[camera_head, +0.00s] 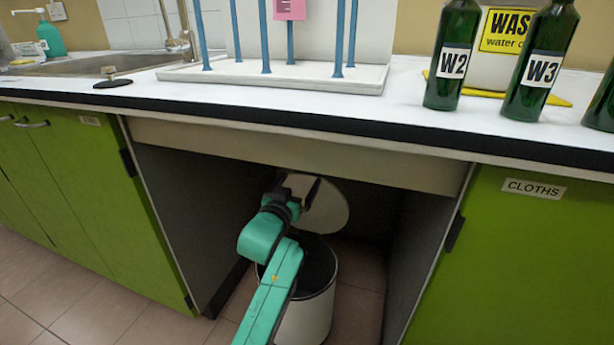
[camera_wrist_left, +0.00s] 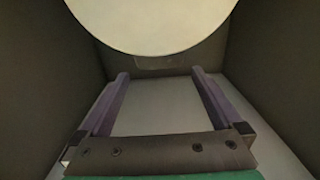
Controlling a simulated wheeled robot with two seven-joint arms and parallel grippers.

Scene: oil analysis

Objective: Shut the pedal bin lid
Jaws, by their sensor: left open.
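The white pedal bin (camera_head: 305,310) stands on the floor in the open bay under the counter. Its round pale lid (camera_head: 326,208) is up, tilted back above the dark bin opening. My left gripper (camera_head: 308,188) is at the lid in the head view, and the arm hides part of the bin and lid. In the left wrist view the gripper (camera_wrist_left: 158,85) is open with nothing between its fingers. The lid (camera_wrist_left: 155,20) fills the top of that view, beyond the fingertips; I cannot tell whether they touch it. My right gripper is not in view.
The counter edge (camera_head: 300,122) runs above the bay. Dark side panels (camera_head: 185,205) close it in left and right. Green cabinets flank it, the right one labelled CLOTHS (camera_head: 533,188). Green bottles (camera_head: 455,60) and a rack (camera_head: 290,80) stand on the counter.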

